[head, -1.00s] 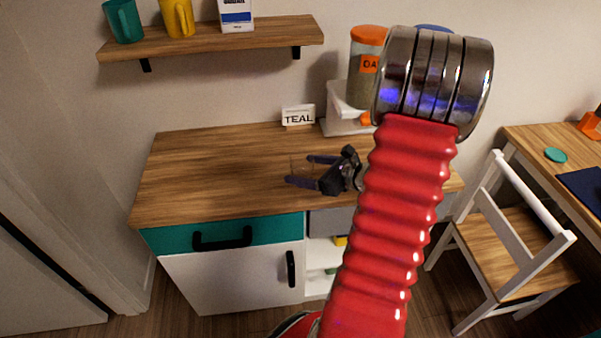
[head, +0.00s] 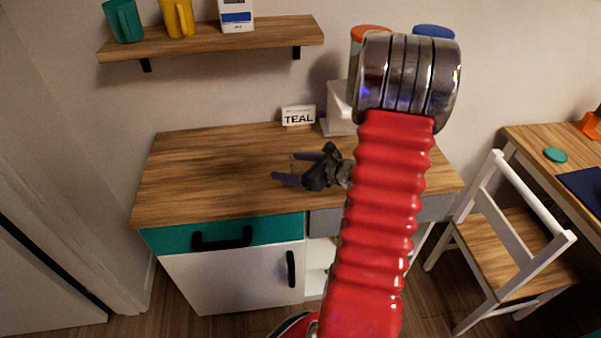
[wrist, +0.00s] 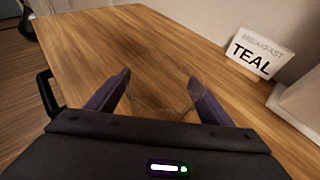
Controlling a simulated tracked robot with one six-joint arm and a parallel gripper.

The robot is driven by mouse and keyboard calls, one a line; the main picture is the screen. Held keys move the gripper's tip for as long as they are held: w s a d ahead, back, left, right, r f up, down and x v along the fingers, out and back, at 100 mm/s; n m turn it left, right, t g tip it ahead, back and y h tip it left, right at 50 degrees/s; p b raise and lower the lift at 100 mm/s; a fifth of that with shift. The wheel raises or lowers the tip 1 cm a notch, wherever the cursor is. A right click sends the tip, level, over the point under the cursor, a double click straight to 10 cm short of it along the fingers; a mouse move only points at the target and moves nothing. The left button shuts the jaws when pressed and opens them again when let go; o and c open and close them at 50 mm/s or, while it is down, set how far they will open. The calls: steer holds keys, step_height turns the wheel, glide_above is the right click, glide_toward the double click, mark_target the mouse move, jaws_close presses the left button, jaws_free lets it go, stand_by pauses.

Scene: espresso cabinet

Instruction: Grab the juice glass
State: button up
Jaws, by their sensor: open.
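The juice glass is clear and hard to make out. In the wrist view its faint outline (wrist: 158,98) stands on the wooden cabinet top (wrist: 120,35), between the two fingers of my gripper (wrist: 158,79). In the head view only a faint trace of the glass (head: 301,167) shows between the fingers. My gripper (head: 285,166) is open, low over the cabinet top, its fingers pointing left on either side of the glass. I cannot tell whether either finger touches it. The dark gripper body hides the near part of the glass in the wrist view.
A "BREAKFAST TEAL" card (wrist: 260,55) stands at the back, beside a white machine (head: 338,105). Jars with orange (head: 371,33) and blue (head: 433,31) lids are behind my arm. A shelf (head: 215,38) with mugs hangs above. The left cabinet top is clear.

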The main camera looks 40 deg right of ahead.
steer(key=shift+c, duration=0.3)
steer(key=c, duration=1.2)
steer(key=shift+r, duration=0.1)
steer(key=shift+r, duration=4.95)
